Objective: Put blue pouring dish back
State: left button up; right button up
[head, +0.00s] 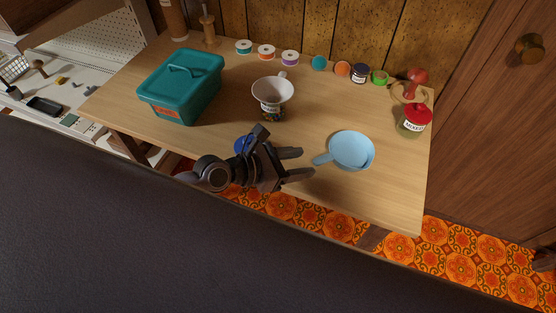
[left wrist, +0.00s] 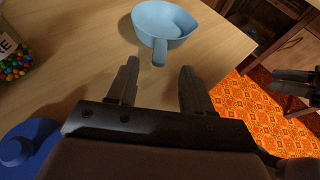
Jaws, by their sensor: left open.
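The light blue pouring dish (head: 352,150) sits upright on the right part of the wooden table, its handle pointing left toward my left gripper. It also shows at the top of the left wrist view (left wrist: 163,20), its handle toward me. My left gripper (head: 308,163) is open and empty, with its fingertips just short of the handle. In the left wrist view the handle end is ahead of the gap between the fingers (left wrist: 160,70). A dark gripper at the right edge of the left wrist view (left wrist: 296,82) seems to be my right one; its jaw state is unclear.
A jar of colored candies (head: 272,114) with a white funnel (head: 272,90) stands left of the dish. A blue knobbed lid (left wrist: 30,145) lies near my left gripper. A teal box (head: 180,88), small tubs along the back and a red-lidded jar (head: 414,120) also occupy the table.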

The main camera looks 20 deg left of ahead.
pick_arm(q)
jog(key=v, duration=0.5)
jog(key=shift+s+a+r, duration=0.1)
jog(key=shift+s+a, duration=0.05)
jog(key=shift+s, duration=0.05)
jog(key=s+a+f+m+y, duration=0.2)
jog(key=s+f+m, duration=0.3)
jog(key=m, duration=0.9)
jog(key=s+a+f+m+t+y, duration=0.1)
jog(key=s+a+f+m+y, duration=0.2)
jog(key=m, duration=1.2)
notch_tip(320, 180, down, 3)
jog(key=s+y, duration=0.2)
jog(key=s, duration=0.1)
jog(key=shift+a, duration=0.15)
jog(key=shift+r, duration=0.1)
